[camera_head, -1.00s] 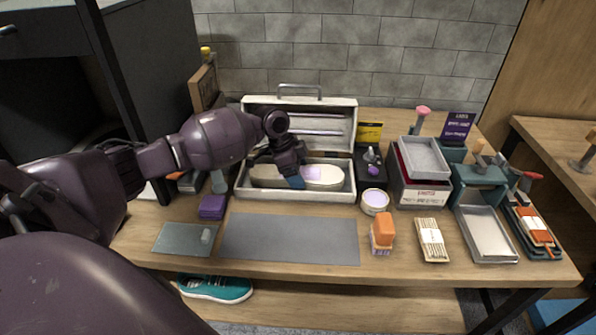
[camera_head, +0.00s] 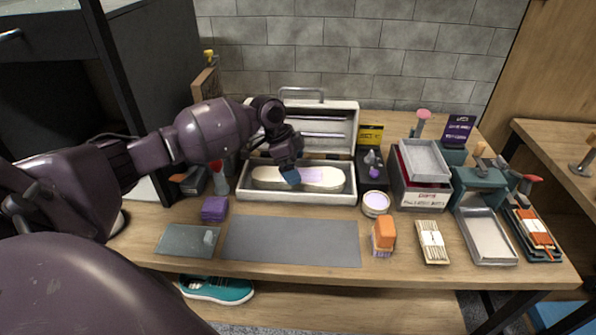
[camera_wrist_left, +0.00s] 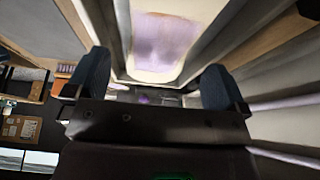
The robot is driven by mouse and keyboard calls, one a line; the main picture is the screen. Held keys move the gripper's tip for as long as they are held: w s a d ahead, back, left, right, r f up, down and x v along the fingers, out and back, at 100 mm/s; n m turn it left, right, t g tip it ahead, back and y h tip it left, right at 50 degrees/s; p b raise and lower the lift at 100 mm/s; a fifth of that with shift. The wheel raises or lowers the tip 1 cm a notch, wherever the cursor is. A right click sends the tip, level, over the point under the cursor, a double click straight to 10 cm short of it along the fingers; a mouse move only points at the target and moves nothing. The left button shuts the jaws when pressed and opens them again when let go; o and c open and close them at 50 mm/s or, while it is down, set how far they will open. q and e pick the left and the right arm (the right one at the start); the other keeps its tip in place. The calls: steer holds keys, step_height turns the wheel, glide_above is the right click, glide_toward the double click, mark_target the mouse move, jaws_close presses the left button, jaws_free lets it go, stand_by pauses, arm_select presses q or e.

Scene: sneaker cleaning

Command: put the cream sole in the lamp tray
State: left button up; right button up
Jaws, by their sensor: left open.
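The cream sole (camera_head: 322,178), with a pale purple patch on it, lies lengthwise inside the open white case (camera_head: 300,197) that has lamp tubes in its raised lid. It looks flat on the case floor, within the rims. My left gripper (camera_head: 290,178) is open just above the middle of the sole and hides part of it. In the left wrist view the sole (camera_wrist_left: 165,45) shows beyond and between the two spread fingers of the left gripper (camera_wrist_left: 152,88), with nothing held. My right gripper is not in view.
A grey mat (camera_head: 290,240) lies clear in front of the case. A purple block (camera_head: 214,208) is at its left; a round tin (camera_head: 375,203) and an orange-topped brush (camera_head: 383,235) are at its right. A shoebox (camera_head: 425,190) and a metal tray (camera_head: 487,237) stand farther right.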

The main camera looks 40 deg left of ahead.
arm_select(q)
steer(key=v, duration=0.8)
steer(key=shift+s+r+p, duration=0.15)
steer(key=shift+r+p, duration=0.15)
steer(key=shift+p, duration=0.15)
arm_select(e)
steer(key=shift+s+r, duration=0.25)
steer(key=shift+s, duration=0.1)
arm_select(q)
steer(key=shift+a, duration=0.1)
